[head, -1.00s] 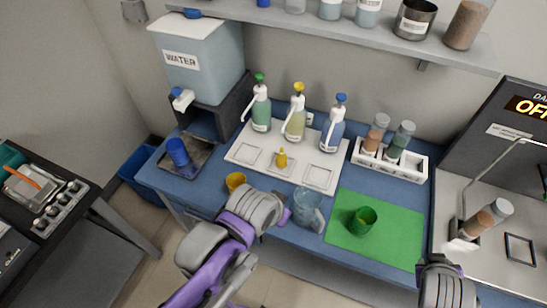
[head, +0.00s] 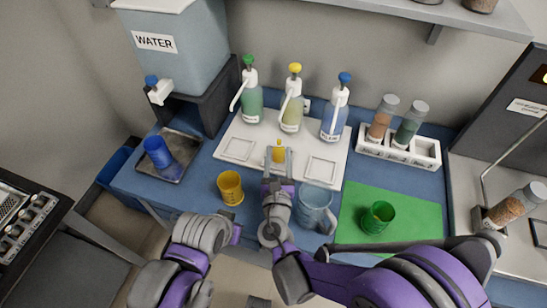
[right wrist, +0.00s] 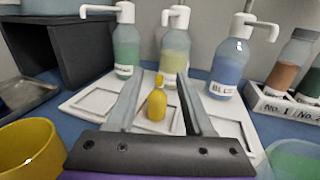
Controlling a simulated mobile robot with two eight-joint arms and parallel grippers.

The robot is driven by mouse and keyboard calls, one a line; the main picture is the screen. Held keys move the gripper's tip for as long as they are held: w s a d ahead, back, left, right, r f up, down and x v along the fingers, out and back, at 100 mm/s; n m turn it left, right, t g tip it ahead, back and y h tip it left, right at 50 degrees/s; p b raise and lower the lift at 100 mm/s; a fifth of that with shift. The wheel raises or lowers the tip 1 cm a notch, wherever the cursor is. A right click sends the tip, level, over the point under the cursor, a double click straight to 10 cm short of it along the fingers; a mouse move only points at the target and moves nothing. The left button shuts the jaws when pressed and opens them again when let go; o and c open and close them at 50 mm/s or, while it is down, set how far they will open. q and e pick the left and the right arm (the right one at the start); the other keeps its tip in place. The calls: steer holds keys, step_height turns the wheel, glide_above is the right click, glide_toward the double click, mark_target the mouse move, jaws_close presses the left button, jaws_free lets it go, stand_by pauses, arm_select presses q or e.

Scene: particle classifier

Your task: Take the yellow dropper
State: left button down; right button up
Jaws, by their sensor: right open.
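The yellow dropper (head: 279,152) is a small yellow bottle standing upright on the white tray (head: 228,171), in front of the pump bottles. It also shows in the right wrist view (right wrist: 157,104). My right gripper (head: 278,158) is open, with one finger on each side of the dropper. In the right wrist view the dropper stands between the fingers, with a gap on both sides. My left arm's wrist (head: 205,232) is at the lower left of the head view; its gripper fingers are hidden.
Behind the dropper stand green (head: 249,98), yellow (head: 292,108) and blue (head: 335,112) pump bottles. A yellow cup (head: 230,188) and a clear jug (head: 315,205) are near the front edge. A green cup (head: 378,217) is on a green mat (head: 424,222).

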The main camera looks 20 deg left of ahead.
mark_target(278, 150)
steer(key=w+f, duration=0.1)
steer(key=w, duration=0.2)
steer(key=w+a+f, duration=0.1)
steer(key=w, duration=0.3)
steer(key=w+a+f, duration=0.1)
steer(key=w+f, duration=0.1)
steer(key=w, duration=0.1)
steer(key=shift+w+a, duration=0.15)
steer(key=shift+a, duration=0.05)
arm_select(q)
steer(key=shift+s+f, duration=0.1)
steer(key=shift+f, duration=0.45)
arm_select(e)
steer(key=shift+r, duration=0.1)
jaws_close()
